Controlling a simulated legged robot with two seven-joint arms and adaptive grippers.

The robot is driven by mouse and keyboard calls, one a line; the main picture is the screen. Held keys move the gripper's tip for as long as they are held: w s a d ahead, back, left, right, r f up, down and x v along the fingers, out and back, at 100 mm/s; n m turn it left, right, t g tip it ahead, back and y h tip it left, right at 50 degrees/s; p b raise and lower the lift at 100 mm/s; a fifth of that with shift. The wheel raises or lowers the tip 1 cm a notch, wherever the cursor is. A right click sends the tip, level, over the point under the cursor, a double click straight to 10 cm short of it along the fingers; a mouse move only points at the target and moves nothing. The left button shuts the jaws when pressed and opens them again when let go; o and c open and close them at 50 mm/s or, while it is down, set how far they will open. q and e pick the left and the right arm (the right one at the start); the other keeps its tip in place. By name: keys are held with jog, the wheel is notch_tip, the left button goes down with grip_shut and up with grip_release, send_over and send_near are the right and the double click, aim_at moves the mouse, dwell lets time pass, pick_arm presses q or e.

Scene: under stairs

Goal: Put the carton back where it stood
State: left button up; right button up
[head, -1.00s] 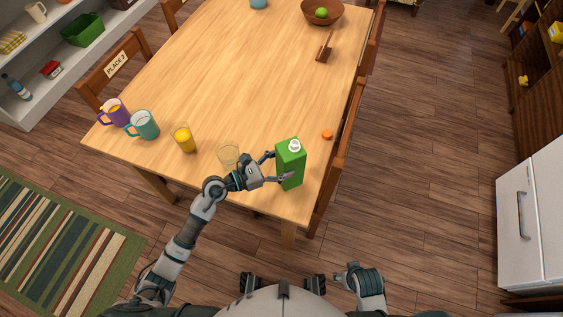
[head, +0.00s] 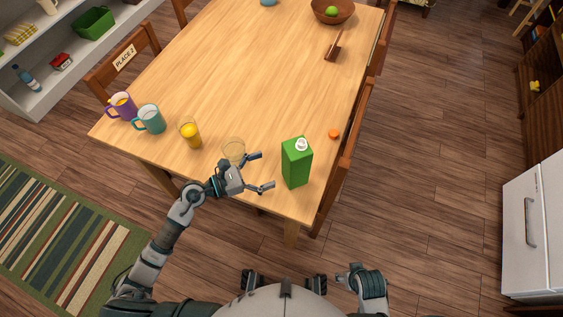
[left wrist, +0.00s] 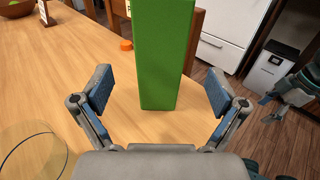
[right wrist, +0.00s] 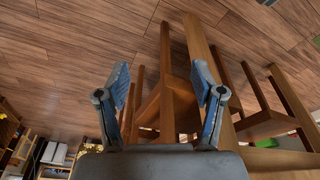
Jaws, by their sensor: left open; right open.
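The green carton (head: 297,163) stands upright on the table near its front right corner, its white spout uncapped. In the left wrist view the carton (left wrist: 162,55) stands between and beyond the fingertips, not touched. My left gripper (head: 260,171) is open and empty, just left of the carton; its fingers also show in the left wrist view (left wrist: 160,92). An orange cap (head: 334,134) lies on the table behind the carton to the right. My right gripper (right wrist: 165,88) is open and empty, with chair legs and floor beyond it.
An empty clear glass (head: 234,149) stands close behind my left gripper. A glass of orange juice (head: 190,133), a teal mug (head: 150,118) and a purple mug (head: 122,107) stand further left. A bowl (head: 333,11) is at the far end. The table's middle is clear.

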pick_arm(q)
jog(key=a+r+n+t+y, duration=0.4)
jog(key=a+n+t, duration=0.5)
jog(key=n, duration=0.6)
jog(key=a+f+n+t+y, duration=0.2)
jog(key=a+f+n+y, duration=0.5)
jog(key=n+y, duration=0.7)
jog(key=s+a+f+n+g, duration=0.3)
jog(key=s+f+n+g, duration=0.45)
jog(key=f+n, duration=0.4)
jog(key=s+d+f+n+g+h, duration=0.1)
jog(key=s+d+f+n+g, duration=0.1)
jog(key=s, duration=0.6)
jog(key=s+d+f+n+g+h, duration=0.2)
jog(key=s+f+g, duration=0.4)
jog(key=s, duration=0.3)
jog(key=shift+d+n, duration=0.85)
jog(key=shift+n, duration=0.2)
pick_arm(e)
jog(key=shift+w+a+r+t, duration=0.1)
jog(key=shift+w+r+t, duration=0.05)
jog(key=shift+r, duration=0.25)
jog(key=shift+w+a+r+t, duration=0.1)
jog(key=shift+r+t, duration=0.05)
jog(key=shift+r, duration=0.25)
